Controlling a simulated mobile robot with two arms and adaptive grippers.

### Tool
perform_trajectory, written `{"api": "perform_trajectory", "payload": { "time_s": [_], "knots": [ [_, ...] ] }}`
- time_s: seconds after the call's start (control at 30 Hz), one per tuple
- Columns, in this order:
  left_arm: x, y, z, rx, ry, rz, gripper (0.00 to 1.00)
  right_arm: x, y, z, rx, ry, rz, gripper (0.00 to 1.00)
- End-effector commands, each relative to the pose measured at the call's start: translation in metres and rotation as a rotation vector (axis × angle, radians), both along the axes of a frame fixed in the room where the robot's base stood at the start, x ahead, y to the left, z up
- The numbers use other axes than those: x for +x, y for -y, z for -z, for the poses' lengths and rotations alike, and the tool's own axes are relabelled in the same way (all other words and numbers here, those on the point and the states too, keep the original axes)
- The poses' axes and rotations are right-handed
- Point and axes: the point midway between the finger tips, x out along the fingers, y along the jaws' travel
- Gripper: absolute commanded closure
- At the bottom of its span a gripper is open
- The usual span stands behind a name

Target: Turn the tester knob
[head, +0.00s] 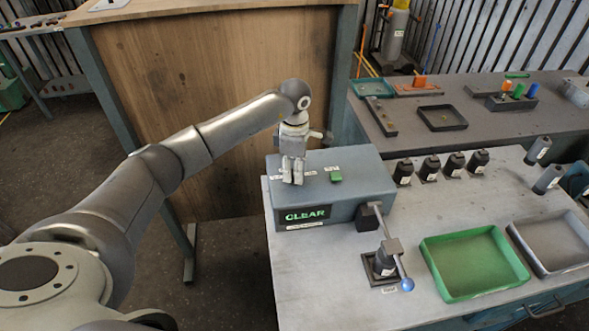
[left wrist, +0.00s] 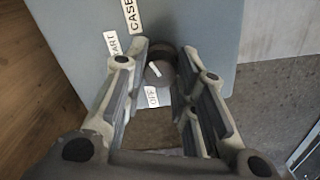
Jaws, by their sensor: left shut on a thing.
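The tester is a blue-grey box (head: 350,190) on the light workbench, with a lit green CLEAR display (head: 305,215) on its front and a green button (head: 336,176) on top. My left gripper (head: 292,180) points down over the left part of the tester's top. In the left wrist view, the dark round knob (left wrist: 160,74) with a white pointer mark sits between the fingertips of my left gripper (left wrist: 163,68), which is shut on it. Labels around it include OFF (left wrist: 152,97) and CASE (left wrist: 131,15). In the head view the fingers hide the knob. My right gripper is not in view.
A lever with a blue ball end (head: 407,285) and a dark fixture (head: 384,262) stand at the tester's front right. A green tray (head: 440,292), a grey tray (head: 540,268) and several black parts (head: 430,168) are to the right. A wooden panel (head: 215,110) stands behind.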

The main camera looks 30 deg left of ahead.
Motion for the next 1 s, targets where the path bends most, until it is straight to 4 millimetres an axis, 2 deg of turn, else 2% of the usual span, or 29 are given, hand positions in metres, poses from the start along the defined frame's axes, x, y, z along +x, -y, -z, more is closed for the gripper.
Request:
{"api": "perform_trajectory", "payload": {
  "time_s": [0.27,1.0],
  "knots": [
    [0.000,0.000,0.002,0.000,0.001,-0.140,0.98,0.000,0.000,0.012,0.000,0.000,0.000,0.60],
    [0.001,-0.001,0.001,0.000,0.002,-0.829,0.98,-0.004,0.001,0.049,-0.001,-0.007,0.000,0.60]
  ]
}}
